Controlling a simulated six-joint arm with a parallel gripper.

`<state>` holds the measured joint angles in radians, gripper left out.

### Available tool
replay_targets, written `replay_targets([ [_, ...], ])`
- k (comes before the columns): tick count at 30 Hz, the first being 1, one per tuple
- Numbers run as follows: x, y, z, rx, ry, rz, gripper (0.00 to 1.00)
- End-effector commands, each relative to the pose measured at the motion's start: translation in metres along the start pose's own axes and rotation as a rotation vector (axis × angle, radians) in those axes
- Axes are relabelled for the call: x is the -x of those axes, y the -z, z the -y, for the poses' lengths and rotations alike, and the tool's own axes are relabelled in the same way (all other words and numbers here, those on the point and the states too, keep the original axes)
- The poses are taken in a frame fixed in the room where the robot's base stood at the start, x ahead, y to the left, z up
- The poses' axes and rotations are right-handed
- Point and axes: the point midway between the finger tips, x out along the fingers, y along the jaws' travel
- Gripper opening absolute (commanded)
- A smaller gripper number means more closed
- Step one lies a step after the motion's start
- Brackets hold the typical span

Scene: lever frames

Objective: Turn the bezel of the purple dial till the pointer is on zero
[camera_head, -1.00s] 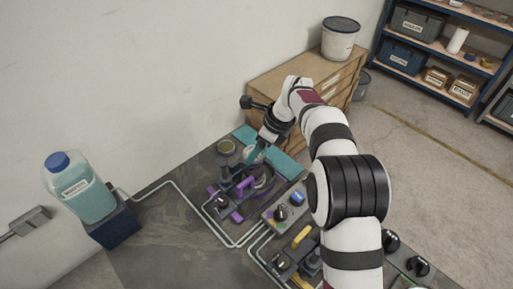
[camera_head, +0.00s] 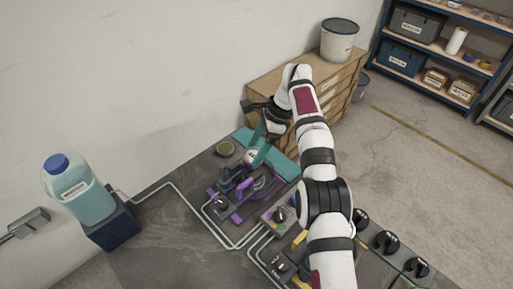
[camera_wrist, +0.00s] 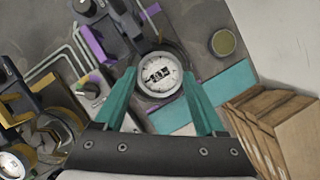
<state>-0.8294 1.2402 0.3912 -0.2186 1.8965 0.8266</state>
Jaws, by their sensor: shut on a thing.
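The purple dial's round gauge (camera_wrist: 158,75) has a white face and a grey bezel, with dark marks across its middle. I cannot read exactly where its pointer stands. My gripper (camera_wrist: 159,76) has teal fingers, one on each side of the bezel, and is shut on it. In the head view, the white dial face (camera_head: 250,156) shows beside the teal fingers of my gripper (camera_head: 257,153), which partly hide it. Purple fittings (camera_head: 244,188) are just in front of the dial.
A teal strip (camera_head: 282,163) and a round olive-topped tin (camera_head: 225,148) are near the dial. Pipes, knobs and a yellow-handled lever (camera_wrist: 14,106) crowd the bench. A wooden drawer cabinet (camera_wrist: 272,125) stands beyond it. A jug (camera_head: 77,190) stands at the left.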

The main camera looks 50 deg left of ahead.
Motion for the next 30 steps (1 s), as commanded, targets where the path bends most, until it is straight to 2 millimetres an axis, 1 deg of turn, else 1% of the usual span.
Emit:
replay_targets([
  [14,-0.0001,0.0004,-0.0003,0.008,-0.005,0.000,0.17],
  [15,-0.0001,0.0004,-0.0003,0.008,-0.005,0.000,0.80],
  [16,-0.0001,0.0004,-0.0002,0.007,-0.005,0.000,0.85],
  [30,0.0000,0.0002,-0.0002,0.004,-0.003,0.000,0.85],
])
